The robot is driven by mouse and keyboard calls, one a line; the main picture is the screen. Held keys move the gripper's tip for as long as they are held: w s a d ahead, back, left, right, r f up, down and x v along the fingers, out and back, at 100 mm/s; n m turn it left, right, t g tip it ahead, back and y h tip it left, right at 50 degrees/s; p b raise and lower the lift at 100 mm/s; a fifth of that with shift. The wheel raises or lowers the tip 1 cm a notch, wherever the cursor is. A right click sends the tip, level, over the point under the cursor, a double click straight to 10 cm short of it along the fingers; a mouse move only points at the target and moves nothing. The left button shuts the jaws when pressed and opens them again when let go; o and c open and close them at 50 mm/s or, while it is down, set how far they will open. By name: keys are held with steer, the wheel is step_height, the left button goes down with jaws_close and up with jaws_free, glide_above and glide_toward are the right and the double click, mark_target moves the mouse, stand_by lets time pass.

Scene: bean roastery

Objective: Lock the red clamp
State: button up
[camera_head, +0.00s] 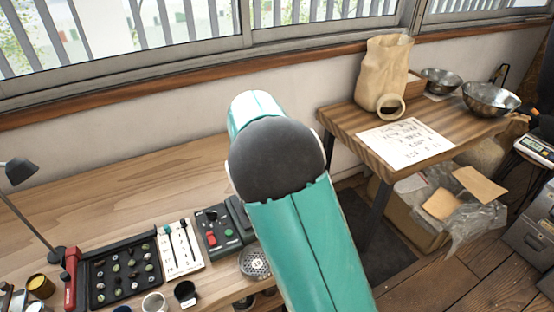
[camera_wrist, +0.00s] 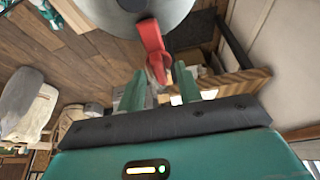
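In the wrist view, a red clamp lever (camera_wrist: 152,48) hangs in front of a round silver-grey part (camera_wrist: 140,12). Its narrow lower end lies near the gap between the tips of my gripper (camera_wrist: 159,70). The two green fingers are apart, with nothing visibly gripped. I cannot tell whether the lever's end is between the fingers or just beyond them. In the head view, my teal arm covers the middle, and my gripper and this lever are not visible there.
A wooden bench (camera_head: 110,195) holds a black tray (camera_head: 120,280) with a red end piece (camera_head: 70,280), a slider panel (camera_head: 180,248) and a control box (camera_head: 222,230). A side table (camera_head: 350,120) at right bears a sack (camera_head: 385,75) and metal bowls (camera_head: 490,98). The bench's back is clear.

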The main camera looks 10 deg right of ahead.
steer(key=v, duration=1.3)
steer(key=shift+a+r, duration=0.25)
steer(key=shift+r, duration=0.05)
steer(key=shift+s+d, duration=0.1)
steer(key=shift+s, duration=0.05)
steer(key=s+d+r+n+t+y, duration=0.1)
steer(key=s+d+r+n+y, duration=0.15)
steer(key=s, duration=0.55)
steer(key=s+d+r+n+t+y, duration=0.15)
steer(key=s+d+n, duration=0.25)
steer(key=s, duration=0.4)
steer(key=s+f+n+t, duration=0.2)
steer(key=s+n, duration=0.6)
steer(key=s, duration=0.9)
steer(key=shift+a+f+n, duration=0.2)
steer(key=shift+f+n, duration=0.15)
steer(key=shift+f, duration=0.4)
